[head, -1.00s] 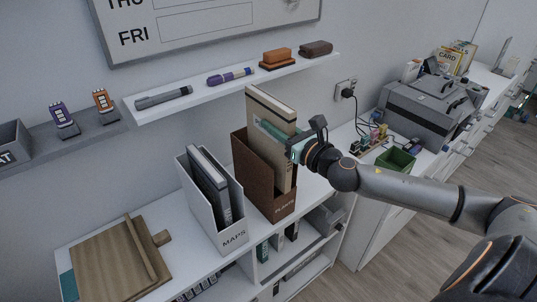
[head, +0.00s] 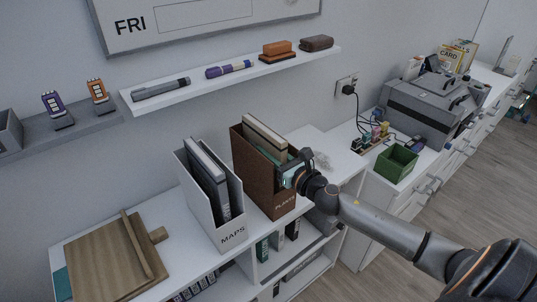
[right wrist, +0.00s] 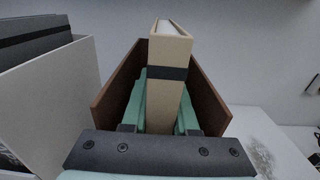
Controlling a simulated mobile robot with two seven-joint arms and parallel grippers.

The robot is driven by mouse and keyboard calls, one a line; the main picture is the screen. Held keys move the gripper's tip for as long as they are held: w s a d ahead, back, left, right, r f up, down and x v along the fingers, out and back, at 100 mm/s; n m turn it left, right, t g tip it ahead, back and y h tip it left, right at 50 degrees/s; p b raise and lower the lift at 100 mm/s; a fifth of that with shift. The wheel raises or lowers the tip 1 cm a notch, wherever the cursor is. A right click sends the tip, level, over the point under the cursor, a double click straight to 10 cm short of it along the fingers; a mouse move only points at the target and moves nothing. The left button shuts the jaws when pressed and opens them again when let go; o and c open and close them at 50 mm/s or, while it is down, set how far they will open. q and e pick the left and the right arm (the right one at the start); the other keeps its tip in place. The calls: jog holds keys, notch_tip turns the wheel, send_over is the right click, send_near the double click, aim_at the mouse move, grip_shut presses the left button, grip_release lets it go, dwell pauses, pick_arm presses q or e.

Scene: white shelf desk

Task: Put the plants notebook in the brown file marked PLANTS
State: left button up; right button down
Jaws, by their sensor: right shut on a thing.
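The brown file marked PLANTS (head: 270,200) stands upright on the white shelf desk. The tan notebook with a dark band (head: 268,136) stands inside it, with its top showing above the file's rim. My right gripper (head: 290,172) is at the file's open front side. In the right wrist view the notebook (right wrist: 168,100) is between the green fingers (right wrist: 163,115), which are shut on it, with the brown file's walls (right wrist: 205,100) on both sides. The notebook's lower part is hidden. My left gripper is not in view.
A white file marked MAPS (head: 228,228) holding dark notebooks stands just left of the brown file. A wooden board (head: 105,262) lies at the left. A wall shelf (head: 190,92) with markers runs above. A green bin (head: 396,165) and grey printer (head: 430,105) are right.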

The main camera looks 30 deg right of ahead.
jog(key=shift+w, duration=0.25)
jog(key=shift+f, duration=0.1)
jog(key=c, duration=1.1)
grip_release()
jog(key=shift+f, duration=0.2)
jog(key=shift+o, duration=0.7)
